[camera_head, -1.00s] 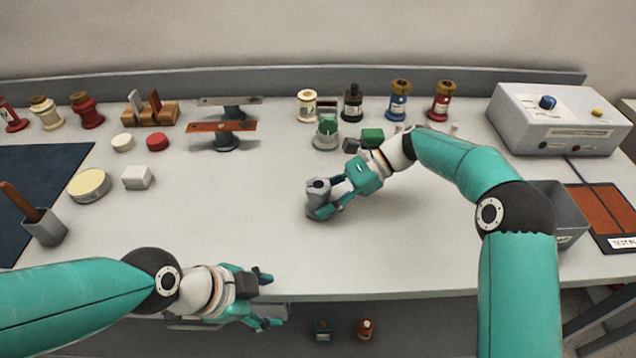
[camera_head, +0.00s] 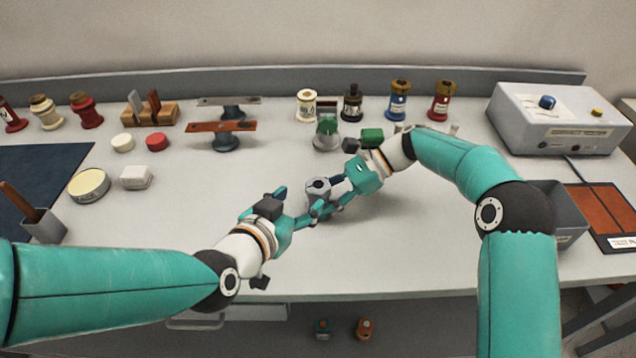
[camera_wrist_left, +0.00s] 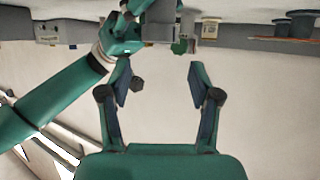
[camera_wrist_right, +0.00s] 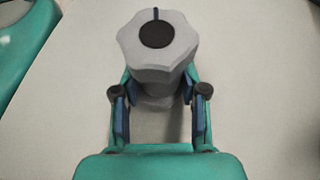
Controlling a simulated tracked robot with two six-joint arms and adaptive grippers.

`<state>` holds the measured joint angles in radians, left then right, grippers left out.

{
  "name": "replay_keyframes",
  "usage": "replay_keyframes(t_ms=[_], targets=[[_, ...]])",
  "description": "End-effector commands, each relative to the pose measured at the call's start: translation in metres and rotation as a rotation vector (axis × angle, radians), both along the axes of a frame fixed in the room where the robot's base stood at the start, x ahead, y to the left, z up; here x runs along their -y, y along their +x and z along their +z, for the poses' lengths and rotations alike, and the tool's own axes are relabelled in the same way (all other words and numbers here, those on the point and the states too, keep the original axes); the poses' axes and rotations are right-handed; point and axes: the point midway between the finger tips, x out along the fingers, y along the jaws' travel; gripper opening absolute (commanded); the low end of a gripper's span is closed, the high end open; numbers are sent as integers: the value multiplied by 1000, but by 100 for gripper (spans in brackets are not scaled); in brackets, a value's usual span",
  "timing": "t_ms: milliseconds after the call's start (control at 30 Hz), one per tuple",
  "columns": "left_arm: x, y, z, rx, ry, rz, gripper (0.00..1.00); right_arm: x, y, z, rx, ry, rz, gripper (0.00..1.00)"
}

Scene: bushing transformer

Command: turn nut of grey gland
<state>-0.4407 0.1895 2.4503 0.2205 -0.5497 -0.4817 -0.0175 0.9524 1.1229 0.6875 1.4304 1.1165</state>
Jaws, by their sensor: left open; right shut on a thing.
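The grey gland (camera_head: 318,187) is in my right gripper (camera_head: 332,193), a little above the middle of the table. In the right wrist view its lobed nut (camera_wrist_right: 186,58) has a black round centre and a dark mark at the rim. The fingers of my right gripper (camera_wrist_right: 158,98) close on the gland's body below the nut. My left gripper (camera_head: 296,206) is open and empty, just left of the gland. In the left wrist view the fingers of my left gripper (camera_wrist_left: 158,78) are wide apart, with part of my right gripper (camera_wrist_left: 122,40) beyond them.
Behind stand a green-topped grey part (camera_head: 326,134), a green block (camera_head: 372,137) and several coloured bushings, including a blue one (camera_head: 398,102). A grey tester box (camera_head: 556,122) is at the back right. A grey bin (camera_head: 568,215) is at the right. The table's front middle is clear.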

Motion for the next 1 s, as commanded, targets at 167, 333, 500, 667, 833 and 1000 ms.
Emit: replay_keyframes(t_ms=[167,333,500,667,833,1000], targets=[[15,28,-16,-4,2,0,63,1,0,-5,-1,-8,-2,23],[27,54,-27,-3,2,-1,63,1,0,-5,-1,-8,-3,23],[36,70,-34,-1,2,-2,63,1,1,-5,-1,-8,-3,23],[39,77,-37,0,2,-2,63,1,1,-5,-1,-8,-3,23],[39,77,-37,0,2,-1,63,1,1,-5,-1,-8,-3,23],[39,77,-36,0,2,-1,48,1,1,-5,-1,-8,-3,23]])
